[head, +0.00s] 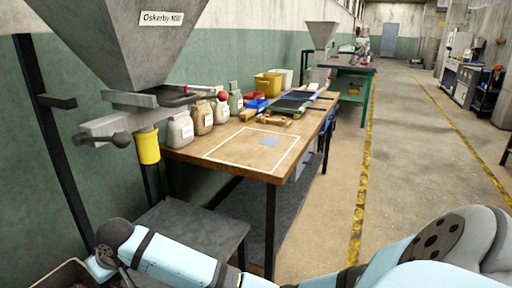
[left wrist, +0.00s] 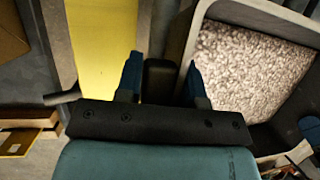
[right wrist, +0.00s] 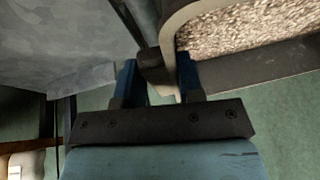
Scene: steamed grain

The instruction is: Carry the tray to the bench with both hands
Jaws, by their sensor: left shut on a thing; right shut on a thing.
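The tray is a grey, deep-walled container of pale grain; its rim (left wrist: 190,40) is at the right of the left wrist view and its wall (right wrist: 265,90) at the upper right of the right wrist view. What looks like its corner (head: 62,272) shows at the head view's bottom left. My left gripper (left wrist: 160,78) is shut on a dark handle beside the tray wall. My right gripper (right wrist: 156,75) is shut on another dark handle at the tray's edge. The wooden bench (head: 190,152) stands ahead, with a white outlined rectangle and a blue-grey patch on top.
Several labelled sacks (head: 180,130) stand along the bench's wall side; a yellow bin (head: 268,84) and dark trays (head: 290,104) are farther back. A grey hopper (head: 120,40) overhangs the near left. A low grey table (head: 195,225) stands before the bench. Open floor (head: 420,150) lies right.

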